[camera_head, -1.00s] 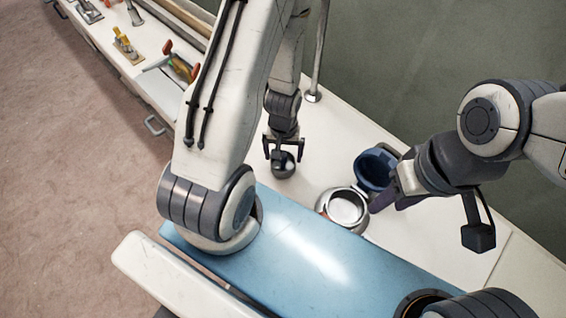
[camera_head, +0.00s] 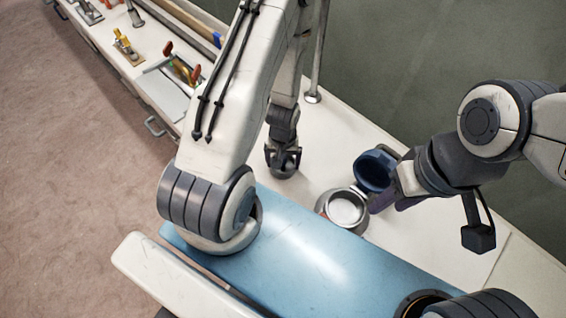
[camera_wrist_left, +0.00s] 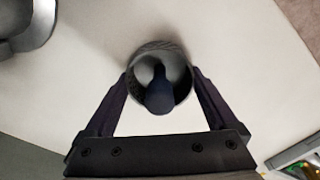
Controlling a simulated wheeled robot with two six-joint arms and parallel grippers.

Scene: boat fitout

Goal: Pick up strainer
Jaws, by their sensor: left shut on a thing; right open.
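The strainer looks like a small round grey cup with a dark upright knob in its middle. In the left wrist view the strainer (camera_wrist_left: 179,68) is between my left fingers, which touch both sides. My left gripper (camera_head: 283,158) is shut on it at the counter; in the head view the gripper hides most of it. My right gripper (camera_head: 384,198) is open beside a dark blue round lid (camera_head: 373,170); its fingertips are partly hidden. The lid stands tilted up behind an open metal housing (camera_head: 345,209).
A metal post (camera_head: 318,60) rises behind my left gripper. Tools, including a yellow-handled one (camera_head: 123,42), lie at the upper left. The white counter (camera_head: 330,125) is clear around the left gripper.

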